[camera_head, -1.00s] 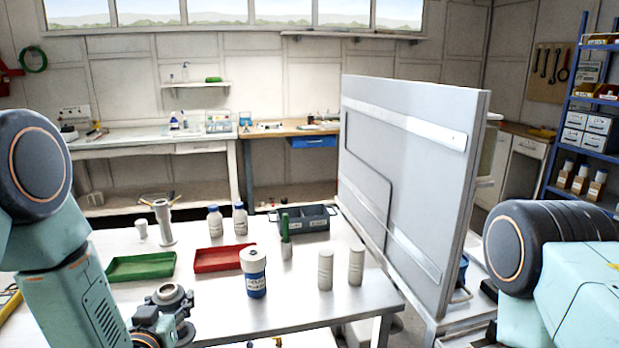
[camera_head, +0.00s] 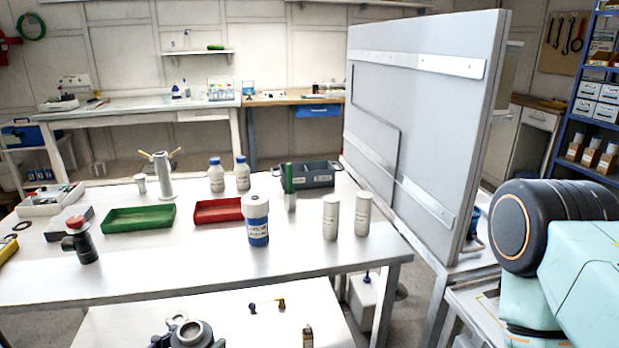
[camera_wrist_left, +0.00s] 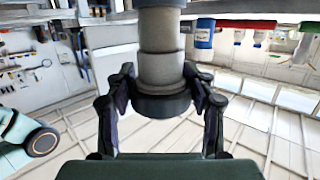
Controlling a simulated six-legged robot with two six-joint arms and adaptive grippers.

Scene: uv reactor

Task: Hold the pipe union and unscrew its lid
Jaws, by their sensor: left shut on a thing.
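My left gripper (camera_wrist_left: 160,95) is shut on a grey stepped cylinder with a dark collar, which I take as the pipe union (camera_wrist_left: 162,68). In the wrist view one finger presses on each side of it, around the dark collar. In the head view the union (camera_head: 190,331) shows from above as a grey round ring at the bottom edge, in front of the table. The left gripper is partly cut off there. I cannot make out the lid apart from the body. My right gripper is out of view; only my right arm shows at the right.
A tall grey panel (camera_head: 425,120) stands at the right.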

